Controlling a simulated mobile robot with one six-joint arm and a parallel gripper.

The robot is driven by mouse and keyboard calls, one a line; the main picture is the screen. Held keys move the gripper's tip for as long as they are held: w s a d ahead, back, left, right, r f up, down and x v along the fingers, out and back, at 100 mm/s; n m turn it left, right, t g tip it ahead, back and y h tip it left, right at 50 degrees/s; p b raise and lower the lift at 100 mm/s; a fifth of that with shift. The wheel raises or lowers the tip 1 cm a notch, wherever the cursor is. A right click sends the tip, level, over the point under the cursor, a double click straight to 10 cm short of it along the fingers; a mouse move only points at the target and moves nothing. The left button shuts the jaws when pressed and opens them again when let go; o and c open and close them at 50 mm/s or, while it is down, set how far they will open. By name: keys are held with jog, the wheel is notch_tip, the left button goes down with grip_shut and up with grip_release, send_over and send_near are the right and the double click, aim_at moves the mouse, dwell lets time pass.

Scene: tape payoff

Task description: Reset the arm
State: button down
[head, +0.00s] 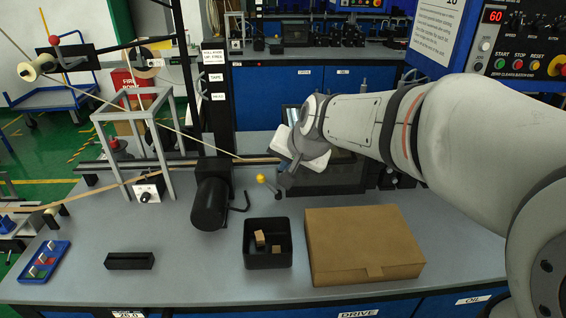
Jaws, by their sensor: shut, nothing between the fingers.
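My arm reaches in from the right side of the head view, its white links stretched left above the back of the grey bench. My gripper (288,166) is at the arm's far end, above the bench near the long rail, and looks small and dark. My own wrist partly covers it. It is shut and I see nothing held in it.
A cardboard box (362,245) and a black bin (268,262) with small tan blocks stand at the bench front. A black motor (210,203), a yellow-knobbed lever (262,179) and a grey frame (165,150) stand left of the gripper. A control panel (525,40) is upper right.

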dwell(0.3)
jog(key=s+d+f+n+g+h+p, duration=0.1)
jog(key=s+d, duration=0.4)
jog(key=s, duration=0.5)
jog(key=s+d+f+n+g+h+p, duration=0.2)
jog(key=s+d, duration=0.4)
jog(key=s, duration=0.4)
jog(key=shift+d+n+g+p, duration=0.3)
jog(key=shift+n+g+p, duration=0.25)
jog(key=shift+p, duration=0.35)
